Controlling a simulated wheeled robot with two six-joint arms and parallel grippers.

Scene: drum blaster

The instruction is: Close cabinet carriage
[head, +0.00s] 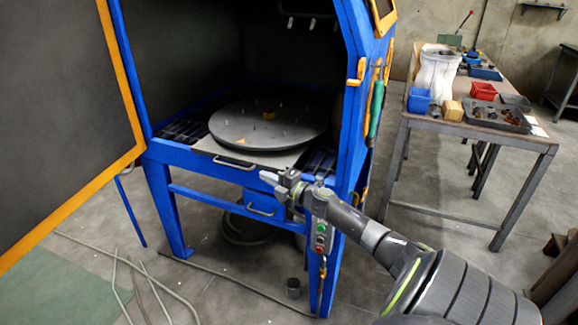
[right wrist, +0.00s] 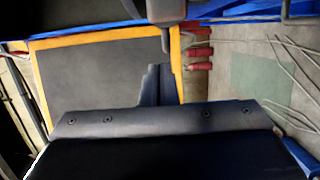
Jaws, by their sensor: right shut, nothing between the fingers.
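The blue cabinet (head: 163,152) stands open in the head view. Its carriage, a grey plate (head: 283,158) under a round dark turntable (head: 262,133), sits at the front opening with its front edge over the blue front beam. A metal handle (head: 236,163) is on the carriage's front edge. My right gripper (head: 270,180) is shut and empty, in front of the cabinet, a little right of and below that handle, apart from it as far as I can tell. My left gripper is not in view.
The cabinet's large dark door with yellow edging (head: 137,97) is swung open at left. A second handle (head: 261,211) is lower on the cabinet. A control box (head: 321,236) is on the right leg. A workbench (head: 460,126) with bins stands at right. Hoses lie on the floor.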

